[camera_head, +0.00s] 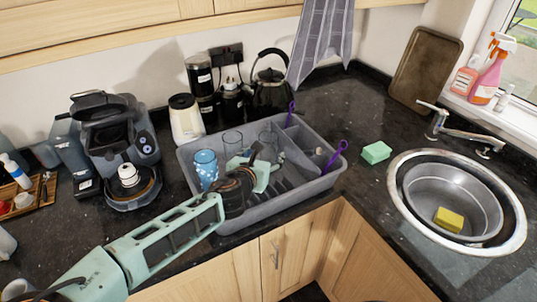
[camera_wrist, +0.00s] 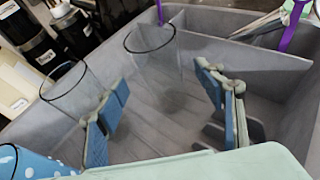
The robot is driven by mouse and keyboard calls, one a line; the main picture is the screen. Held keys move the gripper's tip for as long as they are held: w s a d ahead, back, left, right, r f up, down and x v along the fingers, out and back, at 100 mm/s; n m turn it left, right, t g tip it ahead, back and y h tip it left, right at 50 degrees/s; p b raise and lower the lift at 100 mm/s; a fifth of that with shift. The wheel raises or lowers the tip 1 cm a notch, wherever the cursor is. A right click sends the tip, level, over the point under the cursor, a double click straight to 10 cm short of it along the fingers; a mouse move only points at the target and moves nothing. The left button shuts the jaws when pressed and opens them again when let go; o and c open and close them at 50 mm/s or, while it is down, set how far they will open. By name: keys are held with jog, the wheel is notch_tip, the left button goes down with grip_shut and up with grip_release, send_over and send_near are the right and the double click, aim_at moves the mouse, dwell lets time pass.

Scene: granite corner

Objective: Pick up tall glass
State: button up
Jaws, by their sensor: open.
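Two clear glasses stand in the grey dish rack; I cannot tell for sure which is the tall glass. In the wrist view, one clear glass (camera_wrist: 152,62) stands ahead, its lower part in the gap between the fingers. The other clear glass (camera_wrist: 68,92) is left of the left finger. In the head view they show as a left clear glass (camera_head: 232,140) and a right clear glass (camera_head: 267,139), partly hidden by my gripper. My gripper (camera_wrist: 166,104) is open, holding nothing, and low over the rack; it also shows in the head view (camera_head: 258,160).
A blue dotted cup (camera_head: 206,168) stands in the left of the grey rack (camera_head: 262,217). The rack's divider and purple-handled utensils (camera_head: 336,155) are on the right. A cream canister (camera_head: 186,120) and kettle (camera_head: 271,88) stand behind. A green sponge (camera_head: 376,152) lies near the sink (camera_head: 470,190).

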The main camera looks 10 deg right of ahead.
jog(key=x, duration=0.5)
jog(key=shift+c, duration=0.4)
jog(key=c, duration=1.4)
